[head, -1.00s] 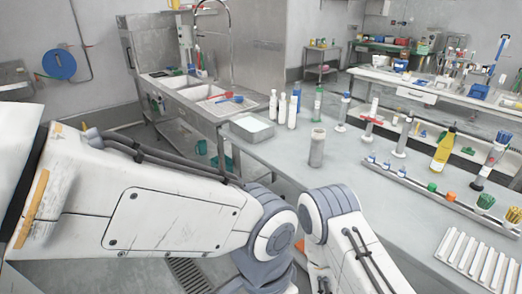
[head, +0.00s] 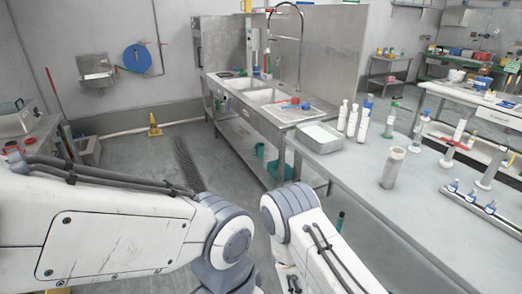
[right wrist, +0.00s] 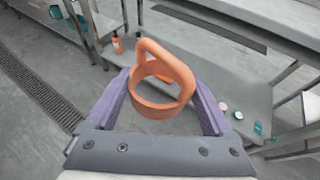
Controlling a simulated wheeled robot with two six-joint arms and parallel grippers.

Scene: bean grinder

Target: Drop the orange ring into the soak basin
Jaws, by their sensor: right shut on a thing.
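The orange ring (right wrist: 156,108) with a loop standing up from it is in the right wrist view. My right gripper (right wrist: 161,82), with purple fingers, is shut on it and holds it above the floor. A rectangular metal basin with pale contents, which looks like the soak basin (head: 322,148), sits at the near-left corner of the grey bench in the head view. Neither gripper nor the ring shows in the head view, so their distance to the basin cannot be told. My left gripper is out of view.
White bottles (head: 352,120) stand right beside the basin. A grey cylinder (head: 393,167) stands on the bench (head: 355,185) farther right. A steel sink unit (head: 285,115) is behind the basin.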

